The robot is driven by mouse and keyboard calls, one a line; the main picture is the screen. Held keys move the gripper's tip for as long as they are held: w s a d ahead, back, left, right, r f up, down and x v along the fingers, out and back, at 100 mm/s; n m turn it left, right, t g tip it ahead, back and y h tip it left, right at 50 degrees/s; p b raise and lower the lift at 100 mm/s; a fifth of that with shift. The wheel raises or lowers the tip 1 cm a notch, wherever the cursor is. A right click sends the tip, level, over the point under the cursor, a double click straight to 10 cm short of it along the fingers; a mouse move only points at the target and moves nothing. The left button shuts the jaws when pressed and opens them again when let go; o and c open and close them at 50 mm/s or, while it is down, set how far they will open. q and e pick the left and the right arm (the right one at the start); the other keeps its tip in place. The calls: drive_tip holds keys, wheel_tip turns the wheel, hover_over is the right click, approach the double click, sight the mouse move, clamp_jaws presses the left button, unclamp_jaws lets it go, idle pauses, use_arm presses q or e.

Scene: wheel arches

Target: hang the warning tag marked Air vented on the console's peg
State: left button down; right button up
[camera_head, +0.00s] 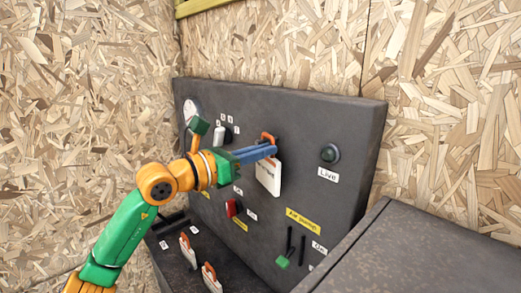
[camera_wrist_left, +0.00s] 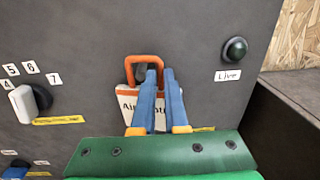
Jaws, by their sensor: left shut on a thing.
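The warning tag (camera_head: 268,177) is white with an orange loop at its top. A dark round end, probably the peg (camera_wrist_left: 141,73), shows inside the orange loop. I cannot tell whether the loop is around it or only in front of it. My right gripper is not in view.
Two more orange-topped tags (camera_head: 188,250) (camera_head: 212,278) are on the lower ledge. A round "Live" knob or lamp (camera_head: 330,153) is right of the tag. A dark box (camera_head: 420,255) stands at front right.

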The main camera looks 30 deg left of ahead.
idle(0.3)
use_arm(q)
drive_tip(key=c, duration=0.9)
unclamp_jaws()
drive_tip(key=shift+s+r, duration=0.1)
drive_tip(key=shift+r, duration=0.05)
drive_tip(key=shift+o, duration=0.2)
drive_tip(key=shift+d+r, duration=0.1)
drive_tip(key=shift+d, duration=0.05)
drive_tip(key=shift+r, duration=0.1)
